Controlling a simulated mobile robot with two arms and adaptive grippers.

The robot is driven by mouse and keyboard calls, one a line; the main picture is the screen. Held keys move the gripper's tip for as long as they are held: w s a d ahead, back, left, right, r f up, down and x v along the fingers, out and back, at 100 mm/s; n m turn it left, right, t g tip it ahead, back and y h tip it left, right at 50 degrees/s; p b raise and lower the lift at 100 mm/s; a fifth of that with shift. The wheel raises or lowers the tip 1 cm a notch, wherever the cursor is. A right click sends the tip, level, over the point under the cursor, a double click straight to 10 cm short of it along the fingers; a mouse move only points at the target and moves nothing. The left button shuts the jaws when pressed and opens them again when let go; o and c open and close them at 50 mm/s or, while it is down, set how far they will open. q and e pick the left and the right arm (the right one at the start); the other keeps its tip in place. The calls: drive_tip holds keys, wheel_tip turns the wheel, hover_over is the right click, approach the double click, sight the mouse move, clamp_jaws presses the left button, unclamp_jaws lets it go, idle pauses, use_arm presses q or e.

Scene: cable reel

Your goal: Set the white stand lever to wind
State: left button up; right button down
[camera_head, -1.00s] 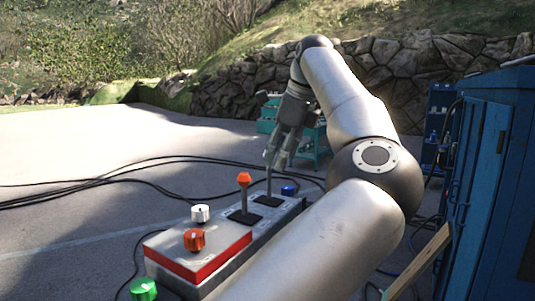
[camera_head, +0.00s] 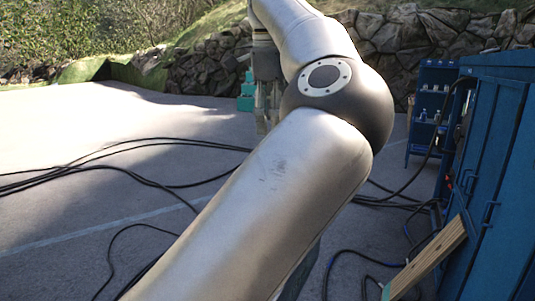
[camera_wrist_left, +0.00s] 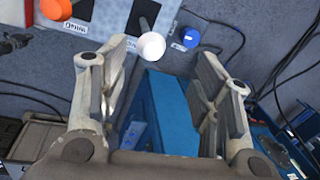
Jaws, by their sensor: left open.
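The white stand lever's round white knob (camera_wrist_left: 151,45) shows in the left wrist view, on a dark shaft rising from a black slot plate. It appears near the tips of my left gripper (camera_wrist_left: 163,58), between the two spread fingers. The gripper is open, with nothing gripped; I cannot tell how far beyond the tips the knob is. An orange lever knob (camera_wrist_left: 56,9) is at the upper left of that view. In the head view my left gripper (camera_head: 268,112) hangs partly behind my arm, and the control box is hidden there. My right gripper is not in view.
A blue button (camera_wrist_left: 191,38) sits beside the white lever. A blue container (camera_wrist_left: 165,110) shows beyond the fingers. In the head view, black cables (camera_head: 100,170) cross the pavement, a blue cabinet (camera_head: 495,170) stands at right, and a wooden plank (camera_head: 425,262) leans near it.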

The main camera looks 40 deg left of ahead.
use_arm(q)
drive_tip(key=shift+d+f, duration=0.1)
drive_tip(key=shift+d, duration=0.1)
drive_tip(key=shift+s+d+f, duration=0.2)
drive_tip(key=shift+d+f, duration=0.5)
drive_tip(key=shift+f, duration=0.25)
drive_tip(key=f, duration=0.3)
drive_tip(key=shift+w+a, duration=0.15)
drive_tip(key=shift+w, duration=0.15)
drive_tip(key=f, duration=0.2)
drive_tip(key=w+a+f, duration=0.1)
drive_tip(key=shift+p, duration=0.4)
drive_tip(key=shift+f, duration=0.8)
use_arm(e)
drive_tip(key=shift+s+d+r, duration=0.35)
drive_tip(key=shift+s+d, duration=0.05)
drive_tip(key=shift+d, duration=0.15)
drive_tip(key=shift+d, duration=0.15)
use_arm(q)
clamp_jaws()
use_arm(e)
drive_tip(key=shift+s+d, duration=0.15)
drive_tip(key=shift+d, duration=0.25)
